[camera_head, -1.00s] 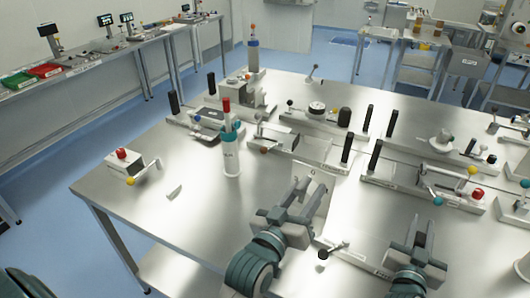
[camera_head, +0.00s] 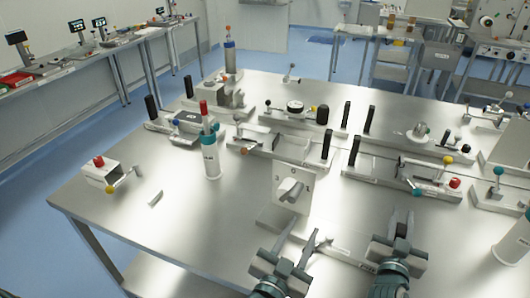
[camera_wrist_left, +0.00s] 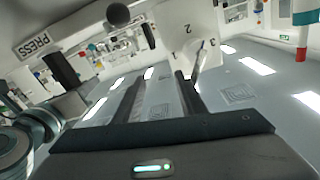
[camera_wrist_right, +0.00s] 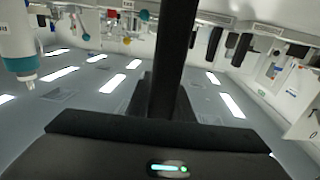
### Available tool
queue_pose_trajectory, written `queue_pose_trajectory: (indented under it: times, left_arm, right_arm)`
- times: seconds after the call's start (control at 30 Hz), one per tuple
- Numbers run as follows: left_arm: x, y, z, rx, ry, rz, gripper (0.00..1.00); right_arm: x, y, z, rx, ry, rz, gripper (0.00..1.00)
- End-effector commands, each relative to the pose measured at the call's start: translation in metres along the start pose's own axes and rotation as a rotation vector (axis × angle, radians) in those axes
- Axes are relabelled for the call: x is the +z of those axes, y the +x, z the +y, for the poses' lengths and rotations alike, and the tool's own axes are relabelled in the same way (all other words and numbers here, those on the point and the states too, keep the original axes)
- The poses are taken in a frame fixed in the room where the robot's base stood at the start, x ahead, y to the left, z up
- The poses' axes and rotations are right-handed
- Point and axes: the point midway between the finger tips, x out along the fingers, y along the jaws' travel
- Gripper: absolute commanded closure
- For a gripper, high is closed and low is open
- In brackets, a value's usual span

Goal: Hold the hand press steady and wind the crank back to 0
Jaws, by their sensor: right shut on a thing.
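The plate also shows in the left wrist view (camera_wrist_left: 181,43), where a thin metal lever (camera_wrist_left: 199,62) stands by the 3. A black ball knob (camera_wrist_left: 118,14) and the PRESS label (camera_wrist_left: 32,44) show there too. My left gripper (camera_head: 303,236) is open and empty, just in front of the plate. My right gripper (camera_head: 398,232) is shut on an upright black handle (camera_wrist_right: 177,50) at the right of the press; the head view hides most of it.
A white bottle (camera_head: 211,160) stands left of the press, and a red-knobbed box (camera_head: 100,172) farther left. Fixtures with black handles (camera_head: 328,147) line the table behind. Another white bottle (camera_head: 512,240) stands at the right edge. The table's front left is largely clear.

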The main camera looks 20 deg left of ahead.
Motion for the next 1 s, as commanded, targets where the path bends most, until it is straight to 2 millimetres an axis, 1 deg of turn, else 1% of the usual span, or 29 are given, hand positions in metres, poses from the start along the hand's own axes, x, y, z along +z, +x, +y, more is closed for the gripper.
queue_pose_trajectory:
  times: [0.03,0.5,0.6,1.0]
  left_arm:
    - [0.002,-0.009,0.001,0.0,-0.001,-0.003,0.63]
    - [0.002,-0.085,0.0,0.0,-0.003,-0.004,0.63]
    - [0.014,-0.079,-0.014,-0.02,0.044,-0.017,0.63]
    - [0.056,-0.074,-0.066,-0.085,0.194,-0.075,0.63]
  right_arm:
    - [0.013,-0.002,0.001,0.004,-0.003,-0.025,1.0]
    - [0.013,-0.002,0.001,0.004,-0.003,-0.025,1.0]
    - [0.013,-0.002,0.001,0.004,-0.003,-0.024,1.0]
    - [0.013,-0.002,0.002,0.004,-0.003,-0.025,1.0]
